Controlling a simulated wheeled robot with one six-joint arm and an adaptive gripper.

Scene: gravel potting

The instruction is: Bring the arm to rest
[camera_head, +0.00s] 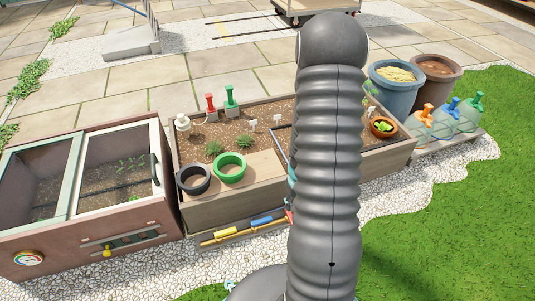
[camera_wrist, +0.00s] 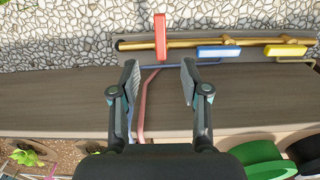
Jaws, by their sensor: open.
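My gripper (camera_wrist: 160,82) shows in the wrist view with its two dark fingers spread apart and nothing held between them. It is over the wooden front wall (camera_wrist: 60,98) of the planter box. A red-handled tool (camera_wrist: 160,36) lies beyond the fingertips, its bent rod running back between the fingers in the picture. In the head view my dark ribbed arm stands upright across the middle and hides part of the planter box (camera_head: 228,202); the gripper cannot be made out clearly there.
A ledge in front of the planter holds a blue-handled tool (camera_wrist: 218,51) and a yellow-handled tool (camera_wrist: 284,51). A black ring pot (camera_head: 193,180) and green ring pot (camera_head: 230,167) stand on the planter's board. A cold frame (camera_head: 150,215) is left; large blue pot (camera_head: 396,92) and bottles (camera_head: 443,122) right.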

